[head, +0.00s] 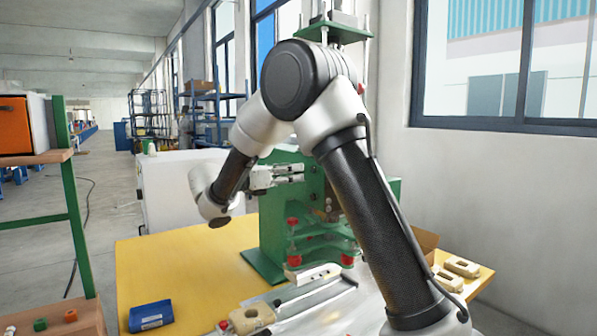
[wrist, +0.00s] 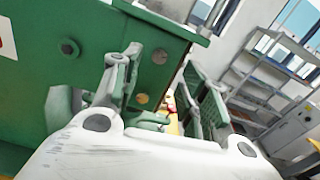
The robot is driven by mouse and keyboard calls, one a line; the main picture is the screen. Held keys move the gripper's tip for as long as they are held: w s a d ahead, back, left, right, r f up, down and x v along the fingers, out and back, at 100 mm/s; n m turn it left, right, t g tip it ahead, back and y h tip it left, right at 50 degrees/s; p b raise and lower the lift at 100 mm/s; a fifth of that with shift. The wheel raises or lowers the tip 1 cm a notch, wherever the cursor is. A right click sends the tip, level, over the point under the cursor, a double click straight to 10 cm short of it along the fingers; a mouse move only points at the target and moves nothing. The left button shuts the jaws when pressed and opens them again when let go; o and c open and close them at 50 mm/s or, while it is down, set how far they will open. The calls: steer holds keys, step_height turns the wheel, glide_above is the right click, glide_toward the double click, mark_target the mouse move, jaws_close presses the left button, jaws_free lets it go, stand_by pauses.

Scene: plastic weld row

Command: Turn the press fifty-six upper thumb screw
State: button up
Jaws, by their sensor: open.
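The green press (head: 285,225) stands on the yellow table, partly hidden behind my arm. Small brass-coloured parts (head: 328,205) show on it just left of my forearm; I cannot tell which is the upper thumb screw. My gripper (head: 300,173) is level, in front of the upper part of the press, its fingers pointing right and apart. In the wrist view the two fingers (wrist: 170,85) are spread with nothing between them. The green press body (wrist: 40,95) fills the left, with a round brass-coloured spot (wrist: 142,98) beside the left finger and a dark knob (wrist: 69,48) farther left.
The yellow table (head: 175,260) carries a blue box (head: 151,316), a beige part (head: 252,318) and more beige parts (head: 462,267) at right. A green-framed rack (head: 72,195) stands at left. The table's left part is mostly clear.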

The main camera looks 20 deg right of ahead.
steer(key=w+d, duration=0.1)
steer(key=d, duration=0.5)
steer(key=shift+w+d, duration=0.2)
steer(key=shift+d, duration=0.1)
jaws_close()
